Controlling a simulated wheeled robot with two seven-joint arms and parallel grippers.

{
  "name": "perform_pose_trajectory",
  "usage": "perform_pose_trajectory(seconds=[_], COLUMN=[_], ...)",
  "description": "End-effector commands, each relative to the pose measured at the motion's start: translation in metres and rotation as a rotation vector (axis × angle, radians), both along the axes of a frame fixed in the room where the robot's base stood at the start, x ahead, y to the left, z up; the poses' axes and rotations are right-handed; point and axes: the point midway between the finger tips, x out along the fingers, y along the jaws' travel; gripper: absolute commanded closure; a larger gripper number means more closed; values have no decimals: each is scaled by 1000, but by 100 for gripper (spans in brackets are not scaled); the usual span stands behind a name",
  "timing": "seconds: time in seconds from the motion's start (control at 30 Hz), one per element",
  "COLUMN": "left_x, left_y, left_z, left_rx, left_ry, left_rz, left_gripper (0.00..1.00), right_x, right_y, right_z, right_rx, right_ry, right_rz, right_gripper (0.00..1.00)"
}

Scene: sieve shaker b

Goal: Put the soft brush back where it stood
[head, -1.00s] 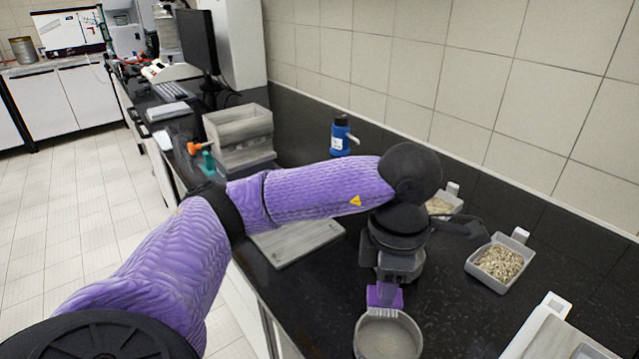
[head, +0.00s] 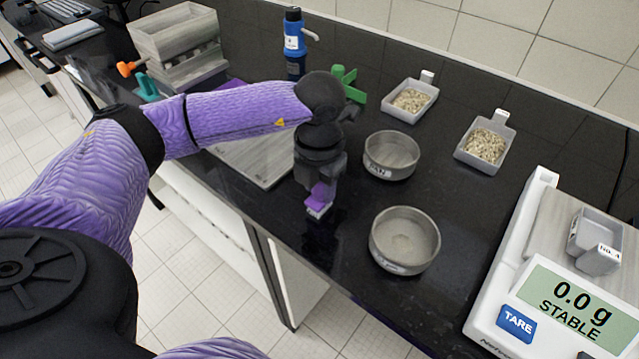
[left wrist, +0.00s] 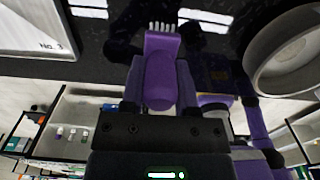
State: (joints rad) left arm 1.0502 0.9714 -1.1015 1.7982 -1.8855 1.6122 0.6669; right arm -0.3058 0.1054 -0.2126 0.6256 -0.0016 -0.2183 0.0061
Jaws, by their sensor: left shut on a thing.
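The soft brush (head: 321,195) has a purple handle and pale bristles. My left gripper (head: 320,183) is shut on it, with the bristles pointing down over the black counter near its front edge. I cannot tell whether the bristles touch the counter. In the left wrist view, the brush (left wrist: 160,75) sits between the fingers of the left gripper (left wrist: 160,88), bristles outward. The brush is to the left of two round sieve pans, the far pan (head: 391,160) and the near pan (head: 404,243). My right gripper is not in view.
A grey board (head: 262,165) lies behind my left arm. A blue bottle (head: 295,45) and a green object (head: 349,84) stand behind. Two trays of grains, left (head: 410,101) and right (head: 486,147), lie right of them. A balance (head: 560,315) reads 0.0 g, holding a small container (head: 597,240).

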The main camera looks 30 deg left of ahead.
Motion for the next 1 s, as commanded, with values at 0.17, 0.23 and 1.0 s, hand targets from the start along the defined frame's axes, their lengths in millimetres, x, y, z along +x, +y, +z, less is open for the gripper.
perform_pose_trajectory(seconds=[0.17, 0.23, 1.0], left_x=[0, 0, 0], left_y=[0, 0, 0], left_z=[0, -3, 80], left_rx=[0, -1, 0], left_ry=[-1, 0, -6], left_rz=[-1, -1, -3], left_gripper=[100, 100, 26], right_x=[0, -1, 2], right_y=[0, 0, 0], right_z=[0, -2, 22], right_rx=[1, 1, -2], right_ry=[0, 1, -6], right_rz=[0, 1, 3], right_gripper=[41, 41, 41])
